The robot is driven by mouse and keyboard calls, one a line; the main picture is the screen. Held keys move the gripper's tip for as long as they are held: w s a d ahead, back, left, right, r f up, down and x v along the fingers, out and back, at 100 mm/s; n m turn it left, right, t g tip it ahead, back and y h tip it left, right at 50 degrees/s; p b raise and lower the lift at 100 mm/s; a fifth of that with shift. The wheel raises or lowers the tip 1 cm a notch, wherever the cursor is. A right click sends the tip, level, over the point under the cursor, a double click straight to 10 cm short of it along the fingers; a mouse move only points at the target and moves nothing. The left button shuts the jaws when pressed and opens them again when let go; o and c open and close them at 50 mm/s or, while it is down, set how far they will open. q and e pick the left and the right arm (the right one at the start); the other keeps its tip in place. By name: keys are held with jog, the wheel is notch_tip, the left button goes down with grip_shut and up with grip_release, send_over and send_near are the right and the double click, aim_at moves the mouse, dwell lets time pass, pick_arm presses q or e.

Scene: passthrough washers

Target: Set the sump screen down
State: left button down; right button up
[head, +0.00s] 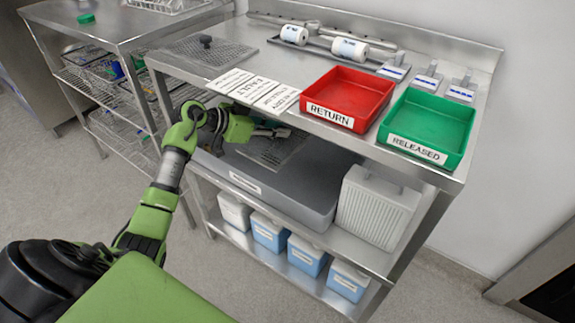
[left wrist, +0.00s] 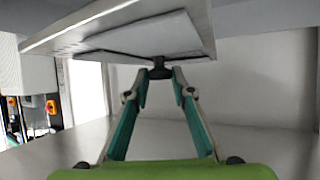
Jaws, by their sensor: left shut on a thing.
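My left gripper (head: 272,131) reaches in under the front edge of the worktop. It is shut on the dark knob (left wrist: 160,69) of a sump screen, seen between its fingertips in the left wrist view. The grey mesh screen (head: 268,153) shows just below the gripper in the head view, over the large grey sump tub (head: 300,188) on the middle shelf. The worktop hides part of it, and I cannot tell whether it touches the tub. A second mesh screen with a black knob (head: 207,42) lies on the worktop. My right gripper is not in view.
A red RETURN tray (head: 316,108) and a green RELEASED tray (head: 405,140) stand on the worktop beside printed sheets (head: 255,89). A pale ribbed panel (head: 376,208) stands right of the tub. Several blue-and-white containers (head: 307,257) fill the bottom shelf. Bare worktop lies behind the sheets.

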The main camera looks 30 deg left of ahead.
aim_at(272, 139)
pick_arm(q)
jog(key=shift+w+a+f+b, duration=0.3)
jog(key=shift+w+a+f, duration=0.2)
jog(key=shift+w, duration=0.15)
notch_tip(272, 139, down, 4)
jog(key=shift+f+b, duration=0.15)
jog(key=shift+b, duration=0.55)
notch_tip(272, 139, down, 4)
jog(key=shift+f+b, duration=0.2)
jog(key=shift+b, duration=0.75)
jog(key=shift+f, duration=0.3)
jog(key=shift+r, duration=0.1)
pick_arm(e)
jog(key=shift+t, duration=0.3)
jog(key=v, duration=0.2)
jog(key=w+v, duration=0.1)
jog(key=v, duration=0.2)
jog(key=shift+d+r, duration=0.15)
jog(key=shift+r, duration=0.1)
pick_arm(q)
jog(key=shift+f+p, duration=0.45)
jog(key=shift+f, duration=0.1)
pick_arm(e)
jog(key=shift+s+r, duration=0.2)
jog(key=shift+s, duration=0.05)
